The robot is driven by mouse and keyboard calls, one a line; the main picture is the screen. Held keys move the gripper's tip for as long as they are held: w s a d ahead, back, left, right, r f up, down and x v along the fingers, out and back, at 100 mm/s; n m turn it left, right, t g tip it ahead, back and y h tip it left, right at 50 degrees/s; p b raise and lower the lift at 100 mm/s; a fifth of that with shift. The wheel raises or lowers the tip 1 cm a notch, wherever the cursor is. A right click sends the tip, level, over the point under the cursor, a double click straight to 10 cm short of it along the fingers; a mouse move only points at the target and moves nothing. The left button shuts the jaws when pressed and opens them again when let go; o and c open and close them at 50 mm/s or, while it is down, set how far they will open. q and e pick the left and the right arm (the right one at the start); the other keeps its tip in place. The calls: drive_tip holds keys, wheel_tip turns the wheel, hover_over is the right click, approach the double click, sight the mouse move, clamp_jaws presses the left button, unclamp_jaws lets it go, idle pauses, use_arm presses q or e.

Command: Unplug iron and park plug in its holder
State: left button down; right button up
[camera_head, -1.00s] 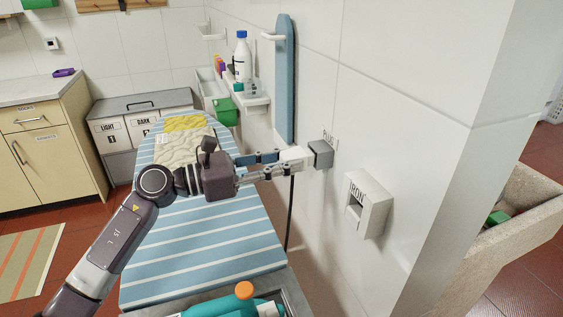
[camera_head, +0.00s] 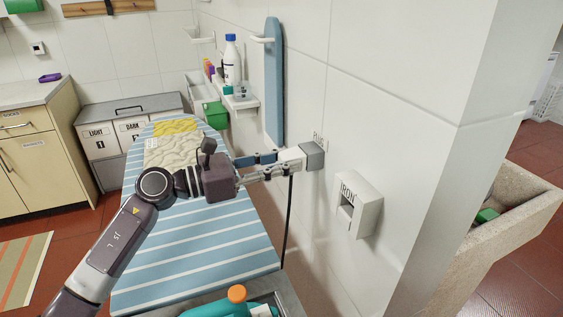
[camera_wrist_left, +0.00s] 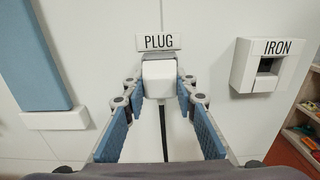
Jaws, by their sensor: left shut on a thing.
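The white plug (camera_head: 290,158) is between the fingertips of my left gripper (camera_head: 279,164), which is shut on it. In the left wrist view, the plug (camera_wrist_left: 159,80) is centred under a PLUG sign (camera_wrist_left: 159,42), with a black cable (camera_wrist_left: 163,130) hanging below it. Its front end meets the grey holder (camera_head: 314,155) on the wall; how deep it sits inside is hidden. The white box marked IRON (camera_head: 365,207) is on the wall to the right, its opening empty; it also shows in the left wrist view (camera_wrist_left: 243,70). My right gripper is not in view.
The striped ironing board (camera_head: 205,250) lies below my left arm, with folded cloths (camera_head: 172,150) at its far end. A blue board (camera_head: 273,85) hangs on the wall. A teal iron-like object (camera_head: 215,312) is at the bottom edge. A stone basin (camera_head: 500,220) stands right.

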use_arm(q)
drive_tip(key=shift+d, duration=0.1)
drive_tip(key=c, duration=1.5)
unclamp_jaws()
drive_tip(key=shift+d, duration=0.1)
drive_tip(key=v, duration=1.2)
